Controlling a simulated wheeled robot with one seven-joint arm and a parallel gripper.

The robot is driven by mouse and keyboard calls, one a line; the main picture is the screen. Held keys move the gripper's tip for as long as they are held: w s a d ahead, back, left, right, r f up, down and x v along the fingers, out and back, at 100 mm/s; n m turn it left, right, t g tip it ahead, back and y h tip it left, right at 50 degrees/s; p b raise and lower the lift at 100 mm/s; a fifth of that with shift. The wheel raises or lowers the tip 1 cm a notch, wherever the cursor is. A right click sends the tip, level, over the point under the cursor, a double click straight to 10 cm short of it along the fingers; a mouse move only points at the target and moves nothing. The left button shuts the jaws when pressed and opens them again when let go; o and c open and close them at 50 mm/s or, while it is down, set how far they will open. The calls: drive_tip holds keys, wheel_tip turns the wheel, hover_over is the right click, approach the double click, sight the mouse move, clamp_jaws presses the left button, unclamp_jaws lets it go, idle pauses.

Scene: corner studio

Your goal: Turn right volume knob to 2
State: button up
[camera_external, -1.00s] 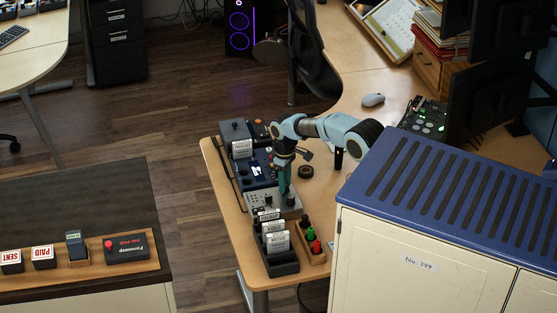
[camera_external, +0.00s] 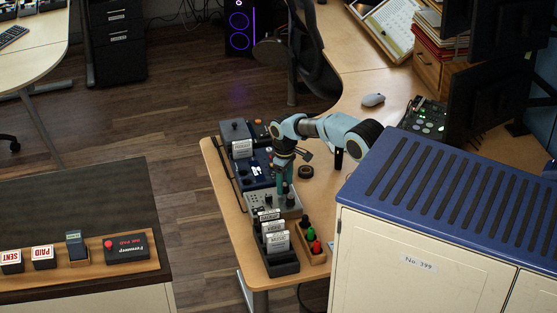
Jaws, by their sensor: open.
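A light grey box (camera_external: 296,212) with dark knobs on its top stands on the wooden table, in the lower middle of the view. A dark knob (camera_external: 290,201) shows near the right part of its top. The knobs are small, and I cannot read their settings or any scale. My gripper (camera_external: 283,193) points down just above the grey box, beside this knob. It is open with nothing visible in it. The fingertips are small and partly merge with the knobs behind them, so I cannot tell whether they touch one.
A dark blue device (camera_external: 257,172) stands behind the box. A black rack (camera_external: 284,269) of white cards is in front. A wooden tray (camera_external: 317,257) with green, red and black items is at the right front. A blue-topped cabinet (camera_external: 420,205) stands close at right.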

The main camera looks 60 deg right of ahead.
sight(285, 185)
drive_tip(key=shift+r, duration=0.1)
wheel_tip(285, 185, up, 11)
drive_tip(key=b, duration=0.2)
drive_tip(key=shift+a+f, duration=0.15)
drive_tip(key=shift+f, duration=0.05)
drive_tip(key=s+a+r, duration=0.4)
drive_tip(key=s+a, duration=0.7)
drive_tip(key=s, duration=0.2)
drive_tip(key=s+a+f, duration=0.1)
drive_tip(key=s+a, duration=0.3)
drive_tip(key=s, duration=0.8)
drive_tip(key=s+a+f+m+t+p, duration=0.1)
drive_tip(key=s+a, duration=0.4)
drive_tip(key=s, duration=0.8)
drive_tip(key=shift+f+t, duration=0.3)
drive_tip(key=shift+f, duration=0.2)
